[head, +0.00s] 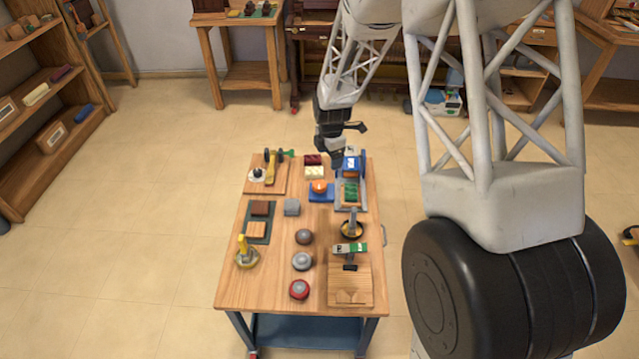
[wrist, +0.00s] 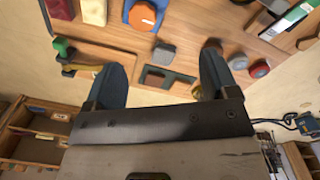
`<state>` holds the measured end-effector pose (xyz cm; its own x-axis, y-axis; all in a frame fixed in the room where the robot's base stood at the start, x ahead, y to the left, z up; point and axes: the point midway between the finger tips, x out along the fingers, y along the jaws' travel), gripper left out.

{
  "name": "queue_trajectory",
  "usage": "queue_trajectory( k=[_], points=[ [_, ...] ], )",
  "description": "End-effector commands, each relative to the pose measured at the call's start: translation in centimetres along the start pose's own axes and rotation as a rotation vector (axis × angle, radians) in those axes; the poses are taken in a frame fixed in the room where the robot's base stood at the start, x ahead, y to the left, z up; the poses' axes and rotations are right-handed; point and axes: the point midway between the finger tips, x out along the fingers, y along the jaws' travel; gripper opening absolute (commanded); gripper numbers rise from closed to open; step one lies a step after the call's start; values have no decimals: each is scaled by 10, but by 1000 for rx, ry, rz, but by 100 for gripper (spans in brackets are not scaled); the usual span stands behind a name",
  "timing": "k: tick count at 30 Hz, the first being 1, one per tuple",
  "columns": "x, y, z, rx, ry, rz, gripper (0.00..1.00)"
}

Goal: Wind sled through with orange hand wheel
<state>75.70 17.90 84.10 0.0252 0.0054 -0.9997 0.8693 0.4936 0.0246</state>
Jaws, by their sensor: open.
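The orange hand wheel (head: 319,186) sits on a blue base (head: 321,197) on the workbench (head: 275,290), right of its middle and toward the back. In the wrist view the orange wheel (wrist: 142,17) shows at the top, on its blue base. To the right of it in the head view, a grey unit carries a green block (head: 350,194) and a blue block (head: 351,165); I cannot tell which part is the sled. My gripper (head: 331,147) hangs above the back of the bench, apart from the wheel. In the wrist view my gripper (wrist: 162,62) is open and empty between its two dark fingers.
Dark red and cream blocks (head: 313,166) lie just behind the wheel. Several round knobs (head: 302,261) line the front middle. A wooden board with a yellow lever (head: 269,172) lies at the back left.

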Motion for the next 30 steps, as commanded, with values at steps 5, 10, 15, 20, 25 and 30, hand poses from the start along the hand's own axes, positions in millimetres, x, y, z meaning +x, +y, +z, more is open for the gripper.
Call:
queue_trajectory(
  k=[5, 10, 15, 20, 25, 30],
  points=[
    [43, 21, -8, -136, 6, -15, 80],
    [70, 34, -13, -227, 9, -20, 80],
    [81, 39, -15, -267, 11, -23, 80],
    [82, 39, -15, -271, 11, -23, 80],
    [82, 39, -15, -270, 11, -23, 80],
    [84, 39, -15, -270, 11, -24, 80]
  ],
)
